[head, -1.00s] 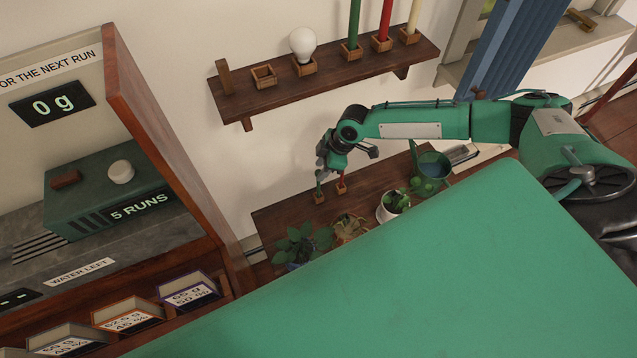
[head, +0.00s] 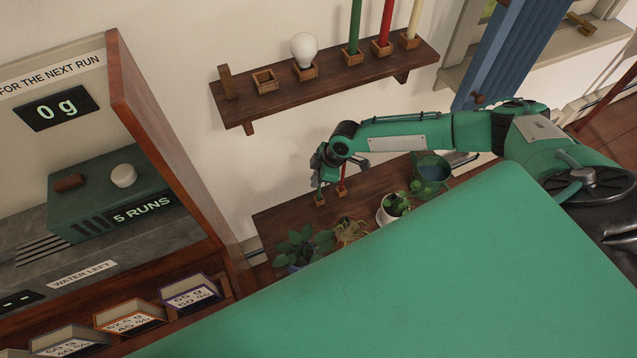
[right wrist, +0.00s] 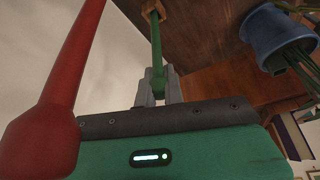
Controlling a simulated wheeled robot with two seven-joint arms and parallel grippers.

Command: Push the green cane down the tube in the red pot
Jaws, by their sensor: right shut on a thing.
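My right gripper (head: 320,183) is over the lower wooden shelf, shut on a short green cane. In the right wrist view the fingers (right wrist: 158,90) close on the green cane (right wrist: 156,45), whose far end stands in a small wooden holder (right wrist: 152,9). In the head view the gripper mostly hides this cane. A red cane (head: 343,182) stands close beside it in another holder; in the right wrist view the red cane (right wrist: 72,70) is large at left, with a thick end. I cannot make out a red pot or a tube. My left gripper is not in view.
On the lower shelf (head: 280,219) are a leafy plant in a blue pot (right wrist: 278,38), a wilted plant (head: 349,231), a white pot (head: 383,217) and a green watering can (head: 434,166). The upper shelf (head: 330,84) holds a bulb (head: 304,48) and tall coloured canes. A cabinet (head: 160,140) stands at left.

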